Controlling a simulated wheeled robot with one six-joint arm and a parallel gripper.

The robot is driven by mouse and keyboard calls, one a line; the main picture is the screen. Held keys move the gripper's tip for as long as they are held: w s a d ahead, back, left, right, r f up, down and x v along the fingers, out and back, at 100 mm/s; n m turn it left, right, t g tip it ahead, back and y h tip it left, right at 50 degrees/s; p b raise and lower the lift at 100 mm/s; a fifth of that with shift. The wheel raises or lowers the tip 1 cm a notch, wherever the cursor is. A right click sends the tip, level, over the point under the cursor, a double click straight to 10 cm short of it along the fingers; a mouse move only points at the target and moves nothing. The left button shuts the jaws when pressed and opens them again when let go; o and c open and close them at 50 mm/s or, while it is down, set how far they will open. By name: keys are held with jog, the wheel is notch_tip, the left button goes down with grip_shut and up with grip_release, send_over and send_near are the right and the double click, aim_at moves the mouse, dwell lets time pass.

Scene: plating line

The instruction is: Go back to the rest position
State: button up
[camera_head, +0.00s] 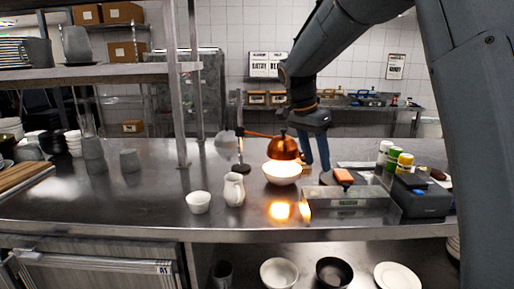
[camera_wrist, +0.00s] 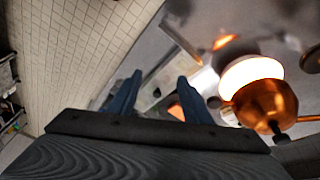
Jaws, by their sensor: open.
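In the wrist view my gripper (camera_wrist: 158,97) shows two fingers spread apart. I see nothing held between them. An orange block (camera_wrist: 176,111) shows beyond the fingers. The copper lamp (camera_wrist: 264,103) is to their right in the wrist view. A brightly lit white bowl (camera_head: 282,173) sits under the lamp.
A white cup (camera_head: 198,203) and a white jug (camera_head: 234,190) stand left of the bowl. The orange block (camera_head: 343,175), capped bottles (camera_head: 394,160) and a dark box (camera_head: 420,197) are at the right. A metal post (camera_head: 174,90) rises at the left.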

jog(key=s+d+f+n+y+b, duration=0.1)
jog(key=s+f+n, duration=0.4)
jog(key=s+f, duration=0.6)
jog(key=s+d+f+n+y+b, duration=0.1)
jog(key=s+f+n+b, duration=0.3)
jog(key=s+f, duration=0.7)
jog(key=s+n+y, duration=0.1)
jog(key=s+n, duration=0.1)
jog(key=s, duration=0.4)
jog(key=shift+g, duration=0.4)
jog(key=shift+d, duration=0.1)
